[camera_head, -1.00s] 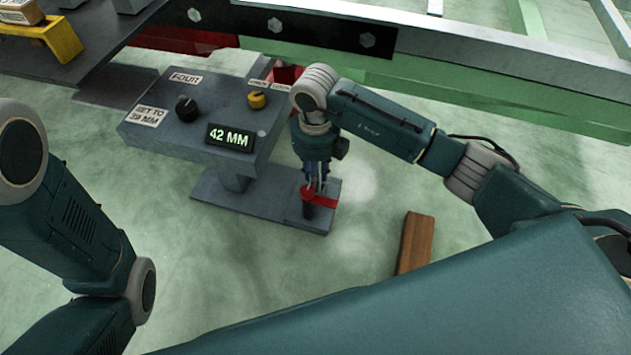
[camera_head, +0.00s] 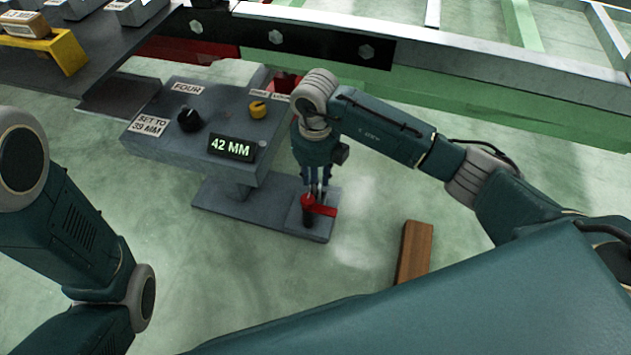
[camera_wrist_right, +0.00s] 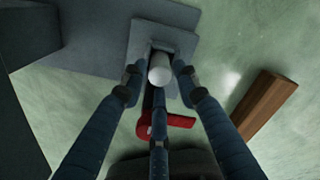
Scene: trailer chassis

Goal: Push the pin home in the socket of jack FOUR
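Jack FOUR's grey control box (camera_head: 205,140) carries the FOUR label and a display reading 42 MM. Its foot plate (camera_head: 250,208) lies on the floor. A red piece (camera_head: 322,209) with a sideways arm is low at the plate's right end. It also shows in the right wrist view (camera_wrist_right: 180,121). My right gripper (camera_head: 316,188) points down over it. In the right wrist view, a pale round-ended piece (camera_wrist_right: 160,70), perhaps the pin, is between the spread fingers (camera_wrist_right: 158,78). Gaps show at both sides of it. The socket's inside is hidden. My left gripper is out of view.
A brown wooden block (camera_head: 414,252) lies on the floor right of the foot plate. A yellow bracket (camera_head: 62,55) sits on the dark deck at upper left. The green chassis rail (camera_head: 480,100) runs behind my right arm. Open floor lies in front of the jack.

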